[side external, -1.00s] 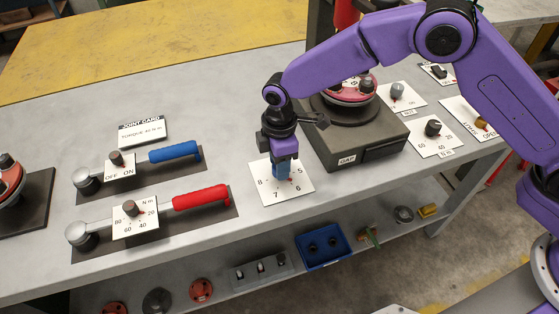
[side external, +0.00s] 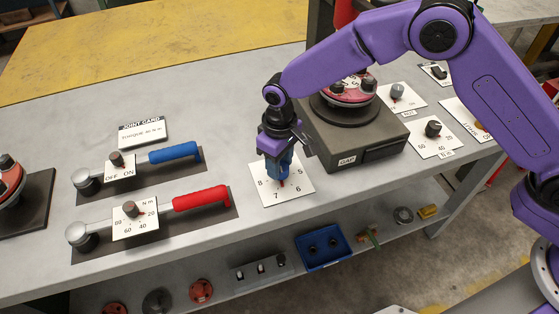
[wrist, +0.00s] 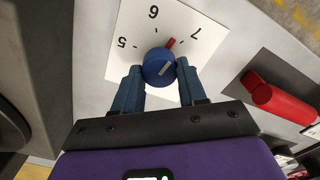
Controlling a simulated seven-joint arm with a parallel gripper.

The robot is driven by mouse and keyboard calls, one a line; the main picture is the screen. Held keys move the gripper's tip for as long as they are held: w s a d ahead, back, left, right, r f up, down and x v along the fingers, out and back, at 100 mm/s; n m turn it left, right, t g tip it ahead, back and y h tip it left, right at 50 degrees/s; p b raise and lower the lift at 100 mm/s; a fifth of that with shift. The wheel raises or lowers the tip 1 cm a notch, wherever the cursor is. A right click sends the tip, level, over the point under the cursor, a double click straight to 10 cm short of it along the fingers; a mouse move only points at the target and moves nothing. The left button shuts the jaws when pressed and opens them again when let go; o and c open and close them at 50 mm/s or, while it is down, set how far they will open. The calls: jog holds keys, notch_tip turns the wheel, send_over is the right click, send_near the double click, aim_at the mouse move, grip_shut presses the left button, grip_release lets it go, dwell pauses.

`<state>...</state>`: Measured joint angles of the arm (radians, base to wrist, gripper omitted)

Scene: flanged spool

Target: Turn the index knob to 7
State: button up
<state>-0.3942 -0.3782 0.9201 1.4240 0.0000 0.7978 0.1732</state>
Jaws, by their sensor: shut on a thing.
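The index knob (wrist: 158,66) is a round blue knob on a white square dial plate (wrist: 105,60). The wrist view shows the numerals 5, 6 and 7 on the plate. The knob's red pointer (wrist: 170,43) lies between 6 and 7, roughly midway. In the side view the pointer (side external: 282,184) also shows between these numerals. My gripper (wrist: 158,76) is shut on the knob, with one blue finger on each side. In the side view my gripper (side external: 278,168) points down over the dial plate (side external: 300,184) and its fingers hide most of the knob.
A dark box with a red-topped wheel (side external: 365,145) stands close on the right of my gripper. Left are a red-handled wrench (side external: 200,197) and a blue-handled one (side external: 175,152). More knob plates (side external: 436,146) lie at the right. Bare bench lies behind the dial.

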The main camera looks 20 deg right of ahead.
jog(key=shift+m, duration=1.7)
jog(key=o, duration=1.1)
jog(key=shift+c, duration=0.2)
notch_tip(320, 180, up, 18)
jog(key=shift+f, duration=0.25)
